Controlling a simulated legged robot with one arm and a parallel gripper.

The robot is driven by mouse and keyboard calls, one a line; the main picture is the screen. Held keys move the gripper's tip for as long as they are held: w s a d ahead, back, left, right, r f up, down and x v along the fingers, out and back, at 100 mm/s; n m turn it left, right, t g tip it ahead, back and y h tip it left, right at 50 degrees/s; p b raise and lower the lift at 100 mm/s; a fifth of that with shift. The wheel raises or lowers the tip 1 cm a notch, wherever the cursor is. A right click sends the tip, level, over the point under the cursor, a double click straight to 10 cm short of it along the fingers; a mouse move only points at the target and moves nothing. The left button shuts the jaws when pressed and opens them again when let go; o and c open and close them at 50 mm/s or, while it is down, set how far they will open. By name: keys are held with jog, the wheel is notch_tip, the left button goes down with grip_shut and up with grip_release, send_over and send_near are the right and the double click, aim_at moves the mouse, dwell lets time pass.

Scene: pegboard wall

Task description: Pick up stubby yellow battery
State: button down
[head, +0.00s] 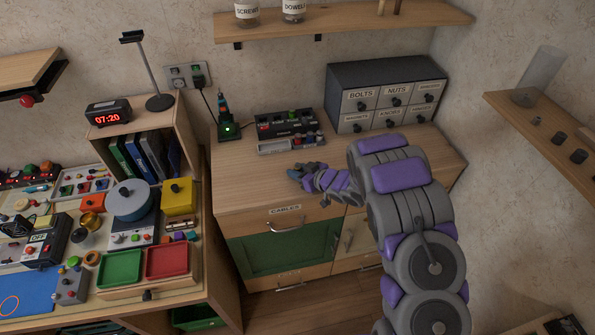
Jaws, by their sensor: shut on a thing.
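My gripper (296,173) is low over the front part of the wooden cabinet top, above the drawer marked CABLES. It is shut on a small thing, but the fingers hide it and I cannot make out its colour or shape. I cannot pick out a stubby yellow battery for certain anywhere in view. A grey tray (290,146) with small cylinder-like items lies behind my gripper, in front of a dark device (287,122) with a red part.
A charger with a green light (229,131) stands at the cabinet's back left. A labelled drawer unit (380,93) stands at the back right. The cluttered workbench (60,310) is to the left. A shelf (350,20) hangs above. The cabinet top left of my gripper is clear.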

aim_at(298, 168)
jog(key=shift+r+p, duration=0.3)
jog(key=shift+r, duration=0.3)
jog(key=r, duration=0.1)
jog(key=r+p, duration=0.1)
jog(key=shift+s+r, duration=0.35)
jog(key=shift+s, duration=0.05)
jog(key=s+d+p, duration=0.1)
jog(key=s+d, duration=0.1)
jog(key=s, duration=0.5)
jog(key=s+d+r+p, duration=0.1)
jog(key=s+d, duration=0.1)
jog(key=s, duration=0.5)
jog(key=shift+s, duration=0.35)
jog(key=shift+w+r, duration=0.1)
jog(key=shift+r, duration=0.05)
jog(key=w+d+r+m+t+h, duration=0.4)
jog(key=w+d+r+m+h, duration=0.6)
jog(key=w+d+r, duration=0.2)
jog(key=shift+d+r+t, duration=0.4)
jog(key=shift+d+r, duration=0.45)
jog(key=shift+r, duration=0.45)
jog(key=shift+f, duration=0.1)
